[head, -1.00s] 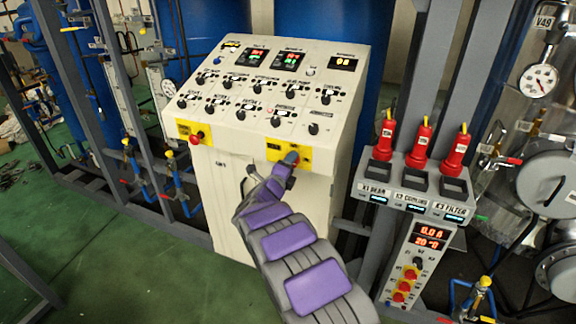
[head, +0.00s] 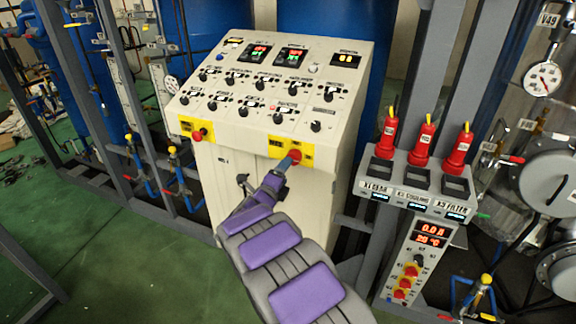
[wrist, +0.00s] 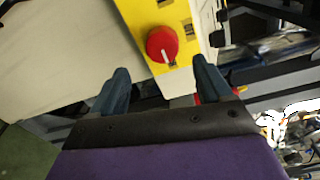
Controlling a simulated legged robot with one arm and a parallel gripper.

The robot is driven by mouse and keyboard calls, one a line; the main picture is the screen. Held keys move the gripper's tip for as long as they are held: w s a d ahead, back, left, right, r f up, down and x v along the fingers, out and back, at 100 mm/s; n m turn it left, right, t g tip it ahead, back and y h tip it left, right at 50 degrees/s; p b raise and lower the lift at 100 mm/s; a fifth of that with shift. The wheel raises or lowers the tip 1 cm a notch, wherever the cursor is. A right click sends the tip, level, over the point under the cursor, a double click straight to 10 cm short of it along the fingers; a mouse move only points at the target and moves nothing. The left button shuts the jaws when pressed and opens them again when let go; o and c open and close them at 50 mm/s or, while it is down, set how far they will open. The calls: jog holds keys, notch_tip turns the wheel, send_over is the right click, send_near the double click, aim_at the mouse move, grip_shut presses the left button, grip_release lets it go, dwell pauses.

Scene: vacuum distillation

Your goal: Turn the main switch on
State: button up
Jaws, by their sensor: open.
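The main switch appears to be the red rotary knob (head: 295,155) on a yellow plate (head: 276,143) at the console's front right. In the wrist view the red knob (wrist: 161,44) is large, with a white mark pointing down and slightly right. My gripper (head: 286,164) is just in front of the knob and overlaps its lower edge in the head view. In the wrist view my gripper (wrist: 160,68) is open, with one finger on each side and the knob slightly beyond the tips. Nothing is between the fingers. I cannot tell if a finger touches the knob.
The white console (head: 225,170) has rows of small knobs and lit displays on top. Another red knob (head: 197,135) sits on a yellow plate at its left. A grey post with red plugs (head: 424,143) stands at the right. Green floor is free at the left.

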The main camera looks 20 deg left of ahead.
jog(key=s+p, duration=0.1)
jog(key=s, duration=0.9)
jog(key=shift+s+a+r, duration=0.15)
jog(key=shift+a+r, duration=0.05)
jog(key=shift+a, duration=0.2)
